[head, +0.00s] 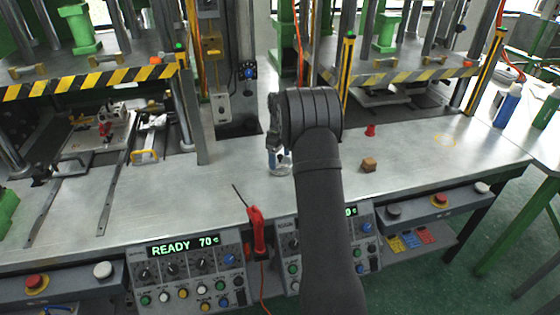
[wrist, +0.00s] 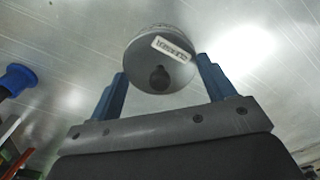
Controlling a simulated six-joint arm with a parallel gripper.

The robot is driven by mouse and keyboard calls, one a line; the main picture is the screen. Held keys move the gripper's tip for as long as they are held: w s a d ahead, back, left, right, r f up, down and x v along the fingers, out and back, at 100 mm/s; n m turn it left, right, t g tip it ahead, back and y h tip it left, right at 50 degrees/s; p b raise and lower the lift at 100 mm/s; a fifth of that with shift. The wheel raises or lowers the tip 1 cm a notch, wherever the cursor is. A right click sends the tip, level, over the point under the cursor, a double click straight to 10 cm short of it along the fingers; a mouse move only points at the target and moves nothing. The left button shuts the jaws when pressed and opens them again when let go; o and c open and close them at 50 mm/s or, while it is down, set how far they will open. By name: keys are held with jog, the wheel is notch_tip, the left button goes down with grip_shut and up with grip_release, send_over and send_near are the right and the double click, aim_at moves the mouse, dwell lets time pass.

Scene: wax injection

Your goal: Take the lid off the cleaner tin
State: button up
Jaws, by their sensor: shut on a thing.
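In the wrist view a round grey lid (wrist: 150,62) with a dark knob and a small white label lies between the two blue fingers of my gripper (wrist: 161,67). The fingers are shut on it from both sides. A paler rim shows at its far edge. In the head view my gripper (head: 277,157) points down at the bench behind my arm, with the shiny cleaner tin (head: 284,168) low at its fingertips. The arm hides much of the tin. I cannot tell whether the lid is seated or raised.
A red-handled tool (head: 256,230) stands at the bench's front edge, left of my arm. A wooden block (head: 369,164) and a small red piece (head: 370,130) lie to the right. Striped press frames (head: 90,82) stand behind. The bench (head: 190,200) left of the tin is mostly clear.

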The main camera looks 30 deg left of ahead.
jog(key=shift+r, duration=0.5)
jog(key=r, duration=0.2)
jog(key=d+r, duration=0.1)
jog(key=shift+w+r, duration=0.1)
jog(key=shift+r, duration=0.25)
jog(key=w+d+r, duration=0.1)
jog(key=d+r, duration=0.5)
jog(key=d, duration=0.4)
jog(key=s+f, duration=0.3)
jog(key=s, duration=1)
send_over(258, 196)
jog(key=f, duration=0.6)
jog(key=shift+w+d, duration=0.15)
jog(key=shift+d, duration=0.2)
jog(key=shift+a+f, duration=0.35)
jog(key=shift+f, duration=1.9)
